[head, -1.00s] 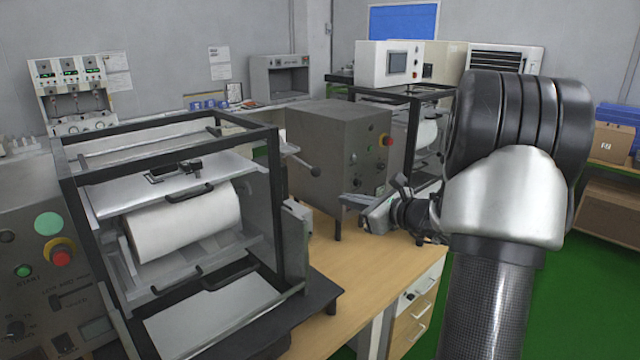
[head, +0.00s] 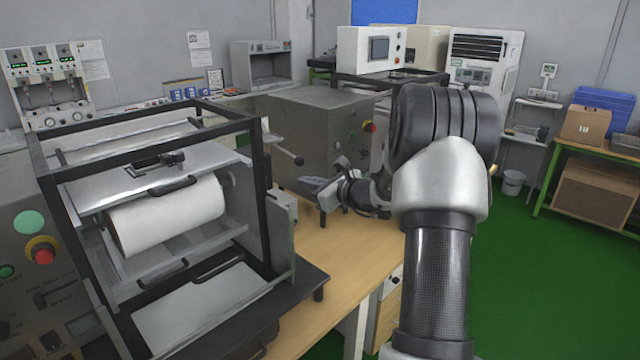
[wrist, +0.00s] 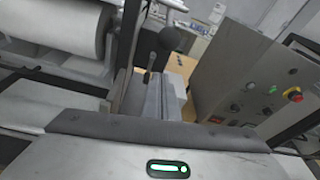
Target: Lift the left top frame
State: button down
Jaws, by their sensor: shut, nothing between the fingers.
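The left machine has a black square-tube top frame (head: 150,132), seen in the head view at left. Inside it are a grey plate (head: 115,188) with a black handle (head: 172,185) and a white roll (head: 165,215). The roll also shows at the upper left of the wrist view (wrist: 65,22). My gripper (head: 308,186) is shut and empty, right of the machine and apart from the frame, pointing left. In the wrist view a dark upright of the frame (wrist: 128,45) stands ahead.
A lever with a black knob (head: 298,159) sticks out at the machine's right side. A grey control box (head: 315,135) stands behind my gripper. The wooden tabletop (head: 335,265) is clear in front. Green floor (head: 530,270) is open at right.

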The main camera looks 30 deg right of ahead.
jog(key=shift+s+a+r+p, duration=0.1)
jog(key=shift+s+r+p, duration=0.15)
jog(key=shift+r, duration=0.7)
jog(key=shift+s+a+r+p, duration=0.1)
jog(key=shift+s+r, duration=0.1)
jog(key=shift+r, duration=0.75)
notch_tip(320, 180, up, 9)
jog(key=p, duration=0.3)
jog(key=shift+d, duration=0.15)
jog(key=shift+s, duration=0.1)
notch_tip(320, 180, down, 7)
jog(key=b, duration=0.4)
jog(key=r+v, duration=0.1)
jog(key=v, duration=0.9)
jog(key=shift+d+r, duration=0.35)
jog(key=shift+a, duration=0.1)
